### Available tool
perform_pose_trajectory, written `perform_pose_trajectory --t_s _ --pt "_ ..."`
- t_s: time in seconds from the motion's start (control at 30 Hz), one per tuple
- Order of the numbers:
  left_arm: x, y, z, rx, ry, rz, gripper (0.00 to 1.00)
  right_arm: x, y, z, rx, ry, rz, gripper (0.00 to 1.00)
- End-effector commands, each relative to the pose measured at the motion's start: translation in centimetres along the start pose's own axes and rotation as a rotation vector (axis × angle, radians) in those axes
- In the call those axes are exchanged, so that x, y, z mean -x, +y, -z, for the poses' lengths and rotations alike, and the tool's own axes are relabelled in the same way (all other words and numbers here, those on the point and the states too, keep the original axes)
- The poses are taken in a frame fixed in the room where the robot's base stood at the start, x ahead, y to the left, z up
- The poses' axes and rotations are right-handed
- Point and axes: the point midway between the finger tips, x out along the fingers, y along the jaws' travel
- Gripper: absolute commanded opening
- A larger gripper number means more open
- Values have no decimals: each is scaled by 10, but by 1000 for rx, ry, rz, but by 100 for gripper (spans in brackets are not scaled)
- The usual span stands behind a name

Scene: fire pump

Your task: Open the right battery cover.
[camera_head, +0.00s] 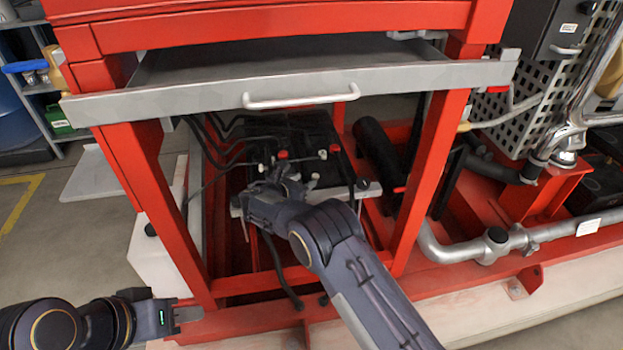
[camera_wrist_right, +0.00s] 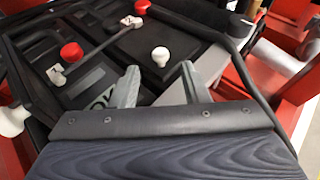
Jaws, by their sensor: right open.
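Black batteries (camera_head: 318,130) sit inside the red frame, below the silver drawer. Their tops carry red and white caps; in the right wrist view a dark square top panel (camera_wrist_right: 138,45) has a white cap (camera_wrist_right: 160,56) near its front edge. I cannot tell for sure which part is the right battery cover; nothing looks raised. My right gripper (camera_head: 277,172) reaches into the frame over the front of the batteries. In the right wrist view its two fingers (camera_wrist_right: 158,78) are apart, with the white cap just beyond the gap, none gripped. My left gripper (camera_head: 184,313) is low at the left, outside the frame; its fingers are unclear.
The drawer (camera_head: 190,98) with its handle (camera_head: 301,97) overhangs the batteries. Red posts (camera_head: 437,165) stand on both sides. Black cables (camera_head: 212,140) run at the left of the batteries. Silver pipes (camera_head: 530,236) lie to the right.

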Motion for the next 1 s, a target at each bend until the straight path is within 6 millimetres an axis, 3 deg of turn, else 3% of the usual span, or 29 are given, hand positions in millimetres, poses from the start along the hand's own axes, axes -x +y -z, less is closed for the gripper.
perform_pose_trajectory --t_s 0.1,0.3,0.67,1.0 --pt "-4 -2 -2 0 0 0 36 -22 -1 3 -3 3 2 41" --pt "-7 -3 -3 0 0 0 36 -47 0 2 -2 3 1 41" --pt "-7 -3 -4 0 0 0 36 -54 -1 1 -2 3 0 41" --pt "-7 -3 -4 0 0 0 36 -54 -1 1 -2 3 1 0"
